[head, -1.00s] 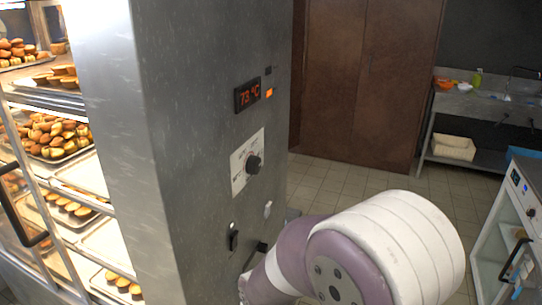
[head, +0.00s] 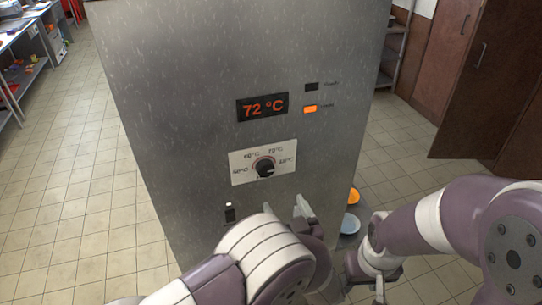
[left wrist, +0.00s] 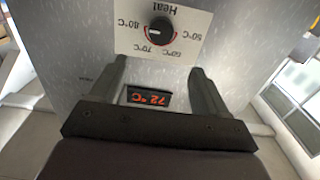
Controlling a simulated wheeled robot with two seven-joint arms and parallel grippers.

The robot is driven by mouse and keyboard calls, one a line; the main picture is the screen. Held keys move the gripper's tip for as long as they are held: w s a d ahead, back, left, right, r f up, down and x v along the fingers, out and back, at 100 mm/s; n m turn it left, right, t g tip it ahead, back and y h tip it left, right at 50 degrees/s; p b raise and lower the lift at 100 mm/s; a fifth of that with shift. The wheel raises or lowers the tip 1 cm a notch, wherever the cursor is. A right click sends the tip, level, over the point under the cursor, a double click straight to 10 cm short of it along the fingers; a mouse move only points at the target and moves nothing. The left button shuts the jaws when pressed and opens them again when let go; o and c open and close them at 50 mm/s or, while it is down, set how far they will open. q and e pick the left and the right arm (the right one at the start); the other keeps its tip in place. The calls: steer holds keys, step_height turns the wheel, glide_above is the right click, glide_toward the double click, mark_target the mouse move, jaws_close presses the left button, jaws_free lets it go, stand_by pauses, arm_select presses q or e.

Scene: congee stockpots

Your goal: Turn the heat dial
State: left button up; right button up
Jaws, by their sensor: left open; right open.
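The heat dial (head: 265,168) is a round black knob on a white plate with temperature marks, on the front of a grey steel cabinet. In the left wrist view the dial (left wrist: 161,31) appears upside down, with a light mark on the side of the 80 °C label. My left gripper (head: 286,207) is open and empty, just below and in front of the dial. In the left wrist view its fingers (left wrist: 159,67) point at the panel, apart from the knob. My right gripper (head: 366,288) is open, low and right of the cabinet.
A display (head: 262,107) above the dial reads 72 °C. Beside it an orange lamp (head: 310,109) is lit. A black switch (head: 230,212) sits below left of the dial. Tiled floor lies left.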

mark_target(267, 171)
arm_select(q)
steer(key=x, duration=0.4)
steer(key=b+x, duration=0.1)
steer(key=x, duration=0.2)
steer(key=b+x, duration=0.1)
steer(key=x, duration=0.3)
steer(key=shift+w+f, duration=0.3)
steer(key=shift+w, duration=0.05)
steer(key=shift+w+a+r, duration=0.1)
steer(key=shift+w+a, duration=0.25)
steer(key=shift+w, duration=0.25)
steer(key=shift+d, duration=0.1)
steer(key=shift+c, duration=0.5)
steer(key=c, duration=0.9)
arm_select(e)
steer(key=shift+w+a+f, duration=0.1)
steer(key=shift+w+f, duration=0.1)
steer(key=shift+f, duration=0.45)
steer(key=shift+w+f, duration=0.15)
steer(key=shift+f, duration=0.45)
